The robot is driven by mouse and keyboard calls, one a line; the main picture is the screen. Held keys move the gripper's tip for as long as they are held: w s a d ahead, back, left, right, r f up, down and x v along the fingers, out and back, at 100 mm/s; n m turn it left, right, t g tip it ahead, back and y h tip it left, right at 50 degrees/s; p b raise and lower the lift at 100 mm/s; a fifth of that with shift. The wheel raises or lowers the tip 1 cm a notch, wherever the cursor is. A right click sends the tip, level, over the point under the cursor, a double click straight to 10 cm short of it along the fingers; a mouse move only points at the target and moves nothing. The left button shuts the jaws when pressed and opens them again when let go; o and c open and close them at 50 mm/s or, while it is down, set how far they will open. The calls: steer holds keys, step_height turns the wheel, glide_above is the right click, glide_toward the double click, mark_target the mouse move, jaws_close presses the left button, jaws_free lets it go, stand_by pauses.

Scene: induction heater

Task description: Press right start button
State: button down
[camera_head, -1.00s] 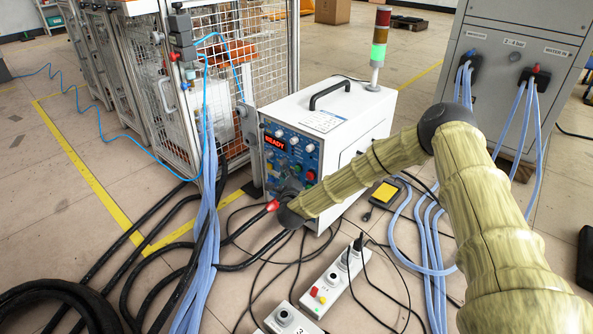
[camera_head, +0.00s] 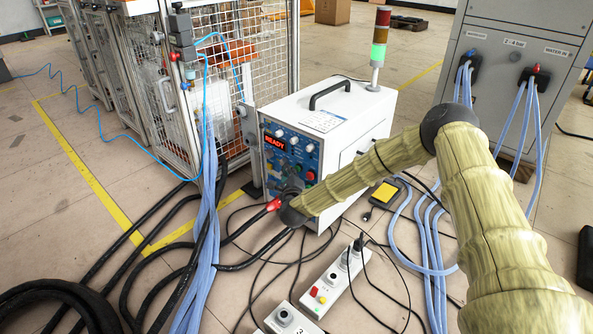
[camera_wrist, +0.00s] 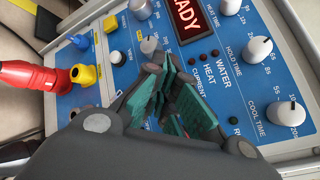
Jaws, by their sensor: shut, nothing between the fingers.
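The white induction heater (camera_head: 345,140) stands on the floor with its blue control panel (camera_head: 291,148) facing left, its red display reading READY. A red button (camera_head: 311,175) shows low on the panel. Two control boxes lie on the floor in front: a longer one (camera_head: 337,282) with red and yellow buttons and round dark buttons, and a nearer one (camera_head: 285,318) with a round dark button. No start label is readable, so I cannot tell which is the right start button. My gripper (camera_wrist: 175,103) is shut and empty, close before the panel, its teal pads hiding part of it.
A red plug (camera_wrist: 35,76) and yellow socket (camera_wrist: 83,74) sit beside my gripper. Panel knobs (camera_wrist: 257,48) stick out nearby. Black cables and blue hoses (camera_head: 205,230) run across the floor. A wire cage (camera_head: 225,70) stands behind left, a grey cabinet (camera_head: 515,60) at right.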

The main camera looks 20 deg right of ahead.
steer(key=shift+w+d, duration=0.2)
steer(key=shift+d, duration=0.1)
stand_by(0.7)
steer(key=shift+s+a, duration=0.1)
steer(key=shift+a, duration=0.05)
steer(key=shift+s+a, duration=0.4)
steer(key=shift+a, duration=0.15)
steer(key=s+a, duration=0.1)
steer(key=a, duration=0.1)
steer(key=s+a+p, duration=0.1)
steer(key=a, duration=0.1)
steer(key=shift+s+a, duration=0.1)
steer(key=shift+s, duration=0.25)
stand_by(0.4)
stand_by(0.4)
